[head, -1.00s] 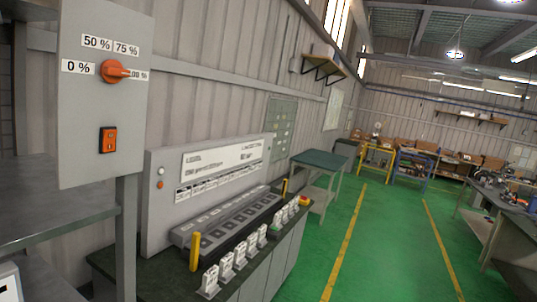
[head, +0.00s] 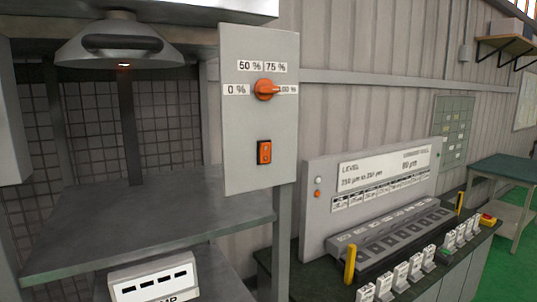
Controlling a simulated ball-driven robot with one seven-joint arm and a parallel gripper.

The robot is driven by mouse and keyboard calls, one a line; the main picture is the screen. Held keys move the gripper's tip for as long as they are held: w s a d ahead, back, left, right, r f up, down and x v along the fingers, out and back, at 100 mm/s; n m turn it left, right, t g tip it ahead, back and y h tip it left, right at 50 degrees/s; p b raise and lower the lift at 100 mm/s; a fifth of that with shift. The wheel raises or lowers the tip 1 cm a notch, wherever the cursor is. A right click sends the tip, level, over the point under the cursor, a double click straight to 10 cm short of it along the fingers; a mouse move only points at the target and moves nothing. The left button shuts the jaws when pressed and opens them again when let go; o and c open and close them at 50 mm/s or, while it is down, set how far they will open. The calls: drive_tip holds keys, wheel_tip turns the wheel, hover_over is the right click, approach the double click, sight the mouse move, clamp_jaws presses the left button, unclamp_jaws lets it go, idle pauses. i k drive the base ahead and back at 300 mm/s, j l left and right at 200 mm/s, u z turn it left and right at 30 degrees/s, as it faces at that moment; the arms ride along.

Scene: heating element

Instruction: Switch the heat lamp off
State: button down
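The heat lamp (head: 118,45) hangs at the upper left under a white-edged housing, with a small orange glow at its bottom. To its right stands a grey control panel (head: 243,125). An orange rotary knob (head: 266,89) on the panel sits among labels 0 %, 50 %, 75 % and 100 %. The knob points right, towards the 100 % label, which it partly covers. Below it is an orange rocker switch (head: 264,152); I cannot tell its position. My gripper is not in view.
A dark grey shelf (head: 150,215) lies under the lamp, with a white box (head: 153,284) below it. To the right, a grey display board (head: 370,185) stands on a dark bench with white clamps and a yellow post (head: 350,264). A green-topped table (head: 507,168) stands farther right.

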sight(265, 148)
drive_tip(key=i+l, duration=0.2)
drive_tip(key=i, duration=0.25)
drive_tip(key=i+l+z, duration=0.1)
drive_tip(key=i, duration=0.3)
drive_tip(key=i+l, duration=0.25)
drive_tip(key=i, duration=0.2)
